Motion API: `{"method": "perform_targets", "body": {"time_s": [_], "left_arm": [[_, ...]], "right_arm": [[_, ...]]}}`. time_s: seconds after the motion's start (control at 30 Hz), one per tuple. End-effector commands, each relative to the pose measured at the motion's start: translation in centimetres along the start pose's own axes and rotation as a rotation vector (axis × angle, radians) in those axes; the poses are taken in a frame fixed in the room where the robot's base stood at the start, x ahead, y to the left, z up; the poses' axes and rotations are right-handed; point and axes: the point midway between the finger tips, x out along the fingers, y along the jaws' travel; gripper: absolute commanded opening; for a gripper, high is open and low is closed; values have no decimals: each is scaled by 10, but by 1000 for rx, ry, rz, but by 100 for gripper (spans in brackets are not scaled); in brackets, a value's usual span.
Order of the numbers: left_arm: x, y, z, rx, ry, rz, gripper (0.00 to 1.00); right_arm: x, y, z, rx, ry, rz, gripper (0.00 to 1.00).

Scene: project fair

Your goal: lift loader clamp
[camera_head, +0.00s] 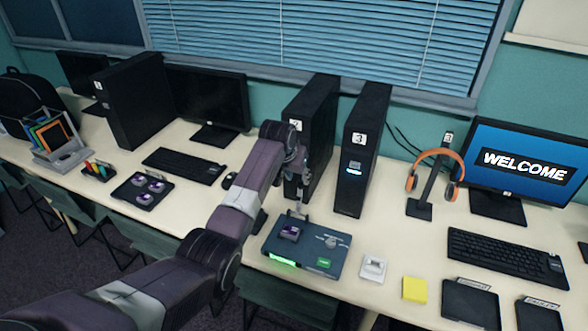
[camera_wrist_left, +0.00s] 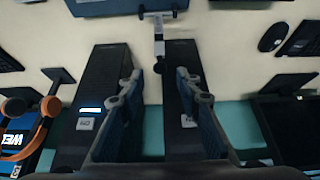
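The loader (camera_head: 340,262), a flat dark blue box with a green lit front strip, lies on the table. A purple-topped part (camera_head: 290,232) sits on it. The grey loader clamp (camera_head: 298,214) stands at its back edge; in the left wrist view the clamp (camera_wrist_left: 157,32) shows as a T-shaped bar against the loader's edge (camera_wrist_left: 110,8). My left gripper (camera_head: 299,178) is above the clamp. In the left wrist view its two fingers (camera_wrist_left: 165,88) are spread, with the clamp's stem end between or just beyond them; contact cannot be told. My right gripper is not in view.
Black computer towers numbered 2 (camera_head: 314,120) and 3 (camera_head: 362,150) stand close behind the gripper. Orange headphones (camera_head: 413,176) hang on a stand to the right. A small white device (camera_head: 373,268) and a yellow pad (camera_head: 415,289) lie right of the loader. A mouse (camera_head: 229,181) lies to the left.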

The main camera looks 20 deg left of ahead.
Motion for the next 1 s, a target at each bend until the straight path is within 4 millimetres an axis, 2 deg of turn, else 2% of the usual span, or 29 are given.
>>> {"method": "perform_targets", "body": {"time_s": [0.2,0.43,1.0], "left_arm": [[-30,0,-1,1,3,0,32],[-52,0,-2,0,3,1,32],[-57,0,0,1,1,0,32]], "right_arm": [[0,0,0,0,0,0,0],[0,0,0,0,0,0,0],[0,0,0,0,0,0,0]]}}
